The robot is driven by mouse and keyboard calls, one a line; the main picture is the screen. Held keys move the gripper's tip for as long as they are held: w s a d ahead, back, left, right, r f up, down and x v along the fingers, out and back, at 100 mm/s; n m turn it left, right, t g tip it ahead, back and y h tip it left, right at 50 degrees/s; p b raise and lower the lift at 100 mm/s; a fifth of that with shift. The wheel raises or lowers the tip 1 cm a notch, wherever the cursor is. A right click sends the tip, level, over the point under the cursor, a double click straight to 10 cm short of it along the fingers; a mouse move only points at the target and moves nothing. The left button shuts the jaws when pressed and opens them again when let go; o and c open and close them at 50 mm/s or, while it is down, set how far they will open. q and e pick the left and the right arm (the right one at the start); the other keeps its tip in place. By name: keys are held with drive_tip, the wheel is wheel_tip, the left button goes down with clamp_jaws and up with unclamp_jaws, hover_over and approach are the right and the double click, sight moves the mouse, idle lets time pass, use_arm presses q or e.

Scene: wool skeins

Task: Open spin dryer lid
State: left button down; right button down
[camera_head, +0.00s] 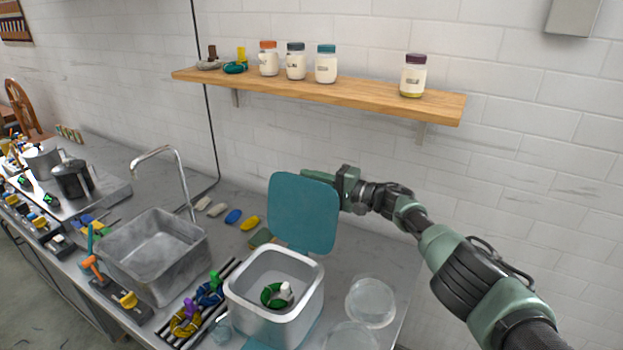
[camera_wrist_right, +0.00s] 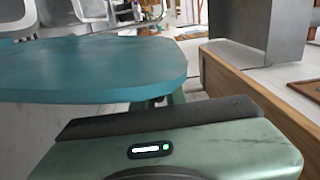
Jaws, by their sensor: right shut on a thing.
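The spin dryer (camera_head: 238,298) is a white square tub on the counter. Its teal lid (camera_head: 303,215) stands upright at the back of the tub, so the tub is open. A green skein (camera_head: 268,296) lies inside around a white post (camera_head: 286,289). My right gripper (camera_head: 325,178) is at the lid's upper right edge, shut on the lid; its fingers are partly hidden behind it. In the right wrist view the lid (camera_wrist_right: 90,70) spans the picture just beyond the gripper body. My left gripper is not in view.
A metal sink (camera_head: 155,255) with a tap stands left of the dryer. Colored skeins on a rack (camera_head: 205,310) lie between them. Clear round dishes (camera_head: 371,302) stand to the right. A wooden shelf (camera_head: 350,92) with jars hangs above the lid.

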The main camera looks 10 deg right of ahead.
drive_tip(key=shift+s+f, duration=0.1)
drive_tip(key=shift+f, duration=0.1)
drive_tip(key=c, duration=1.5)
unclamp_jaws()
drive_tip(key=shift+r, duration=0.1)
